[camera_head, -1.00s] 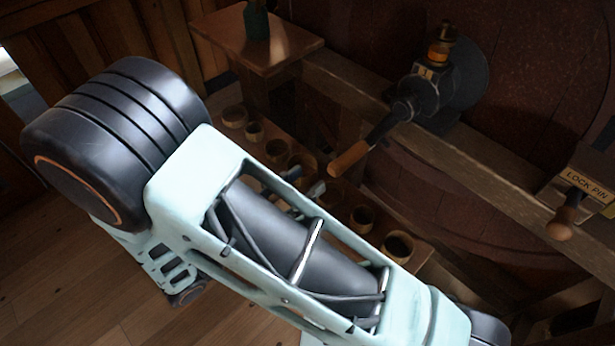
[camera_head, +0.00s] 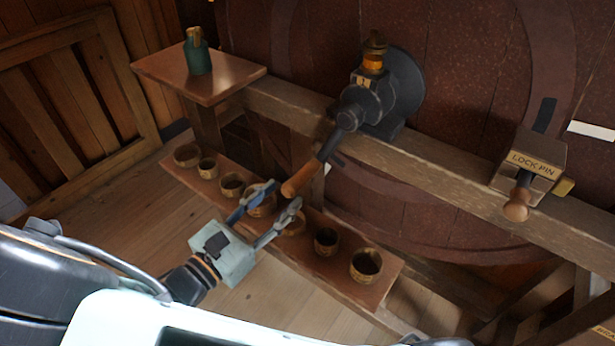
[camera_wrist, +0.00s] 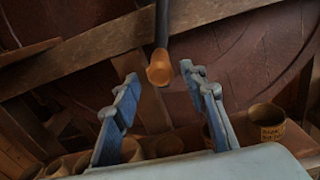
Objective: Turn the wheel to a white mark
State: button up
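The big dark red wooden wheel (camera_head: 450,75) stands at the back right. A white mark (camera_head: 592,132) shows at its right side. A black crank (camera_head: 360,105) is mounted on the beam before it, its arm slanting down to a wooden handle (camera_head: 302,180). My gripper (camera_head: 282,197) is open and empty, with its fingers pointing towards the handle's lower end. In the wrist view the handle (camera_wrist: 160,70) hangs between and beyond the two spread fingertips (camera_wrist: 161,82); I cannot tell any contact. A box labelled LOCK PIN (camera_head: 537,160) with a wooden knob (camera_head: 517,205) sits on the beam.
A low shelf (camera_head: 335,290) with several round wooden cups runs behind and below my gripper. A small table (camera_head: 160,75) at the upper left bears a green bottle (camera_head: 198,58). The wooden beam (camera_head: 430,155) crosses before the wheel. Floor is clear at left.

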aim_at(306, 174)
jog(key=x, duration=0.9)
jog(key=shift+w+d+b, duration=0.1)
jog(key=shift+d+b, duration=0.05)
jog(key=shift+b, duration=0.25)
jog(key=shift+c, duration=0.2)
grip_shut()
